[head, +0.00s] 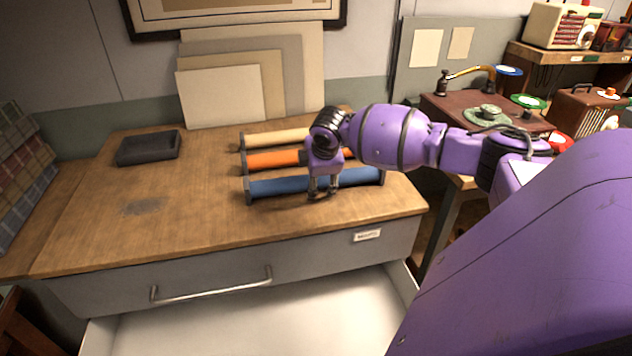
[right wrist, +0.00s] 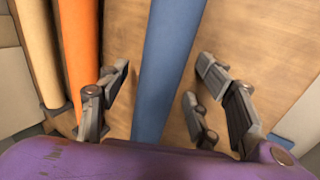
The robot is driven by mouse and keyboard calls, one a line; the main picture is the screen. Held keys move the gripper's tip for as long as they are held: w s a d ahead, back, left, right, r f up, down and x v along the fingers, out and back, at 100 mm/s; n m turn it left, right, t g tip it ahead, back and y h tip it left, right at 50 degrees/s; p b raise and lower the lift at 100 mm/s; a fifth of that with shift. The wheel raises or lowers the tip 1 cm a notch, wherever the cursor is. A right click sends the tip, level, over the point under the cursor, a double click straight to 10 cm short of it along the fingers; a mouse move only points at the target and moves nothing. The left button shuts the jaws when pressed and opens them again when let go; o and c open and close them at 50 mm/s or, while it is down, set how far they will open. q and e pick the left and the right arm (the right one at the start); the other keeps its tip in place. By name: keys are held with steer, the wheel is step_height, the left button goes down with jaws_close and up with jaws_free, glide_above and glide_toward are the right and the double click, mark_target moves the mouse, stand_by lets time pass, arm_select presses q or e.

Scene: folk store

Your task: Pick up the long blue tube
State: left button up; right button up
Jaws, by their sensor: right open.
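The long blue tube (head: 288,185) lies across the wooden table near its front edge, its ends at dark end supports. In the right wrist view the blue tube (right wrist: 165,65) runs between the open fingers of my right gripper (right wrist: 162,95), with a gap on both sides. The fingers do not appear to hold it. My left gripper is not in view.
An orange tube (head: 272,160) and a cream tube (head: 280,138) lie parallel behind the blue one. A dark tray (head: 148,148) sits at the table's back left. An open white drawer (head: 255,325) juts out below the front edge.

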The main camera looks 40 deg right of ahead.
steer(key=c, duration=1.3)
steer(key=shift+c, duration=0.8)
steer(key=shift+r, duration=0.15)
